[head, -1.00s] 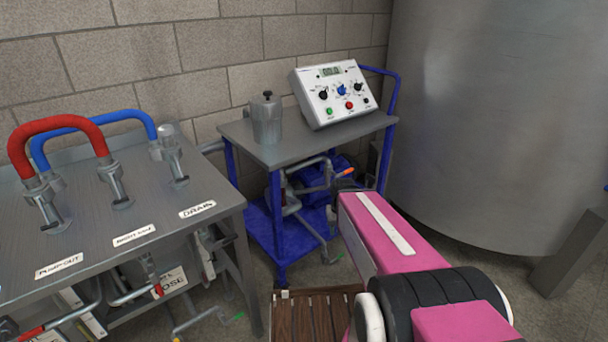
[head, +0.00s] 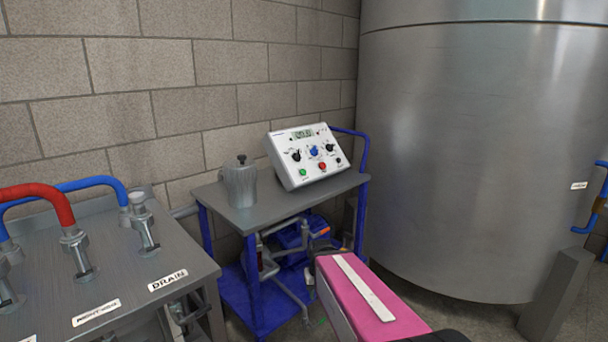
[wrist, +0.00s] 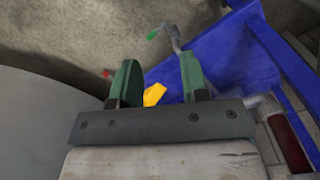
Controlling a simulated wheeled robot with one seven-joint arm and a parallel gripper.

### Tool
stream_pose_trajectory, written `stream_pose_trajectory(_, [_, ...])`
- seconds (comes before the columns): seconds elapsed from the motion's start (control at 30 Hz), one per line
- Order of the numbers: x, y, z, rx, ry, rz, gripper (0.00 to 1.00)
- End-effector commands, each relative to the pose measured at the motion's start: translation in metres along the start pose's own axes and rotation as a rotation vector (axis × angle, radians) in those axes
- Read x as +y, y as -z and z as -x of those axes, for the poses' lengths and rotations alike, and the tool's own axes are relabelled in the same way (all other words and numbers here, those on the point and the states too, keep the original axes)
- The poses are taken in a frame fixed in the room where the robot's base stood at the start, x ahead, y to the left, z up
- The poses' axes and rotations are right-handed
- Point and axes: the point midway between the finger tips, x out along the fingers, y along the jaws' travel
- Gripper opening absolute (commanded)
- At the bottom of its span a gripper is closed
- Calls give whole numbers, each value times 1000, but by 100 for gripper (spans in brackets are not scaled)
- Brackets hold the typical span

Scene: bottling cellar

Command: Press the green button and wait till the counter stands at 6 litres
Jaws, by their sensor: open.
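The white control box (head: 307,157) stands on the grey top of a blue-framed trolley in the head view. Its green button (head: 303,173) is at the lower left of the sloped face, with a red button (head: 322,166) to its right. The counter (head: 303,134) is a small display at the top of the face; its digits are too small to read. My gripper (wrist: 160,85) shows in the wrist view with two green fingers apart and nothing between them that it holds. It points at the trolley's lower blue part, away from the box.
A lidded metal pot (head: 240,185) stands left of the box on the trolley top (head: 265,212). A steel bench (head: 130,255) with red and blue hoses is at the left. A large steel tank (head: 470,150) fills the right. A brick wall is behind.

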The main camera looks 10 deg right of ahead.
Motion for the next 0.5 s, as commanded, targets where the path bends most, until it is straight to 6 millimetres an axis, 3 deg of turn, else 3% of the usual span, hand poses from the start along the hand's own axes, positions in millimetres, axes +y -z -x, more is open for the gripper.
stream_pose_trajectory(0.2, [0,0,0,0,0,0,42])
stream_pose_trajectory(0.33, [0,0,0,0,0,0,0])
stream_pose_trajectory(0.5, [0,0,0,0,0,0,0])
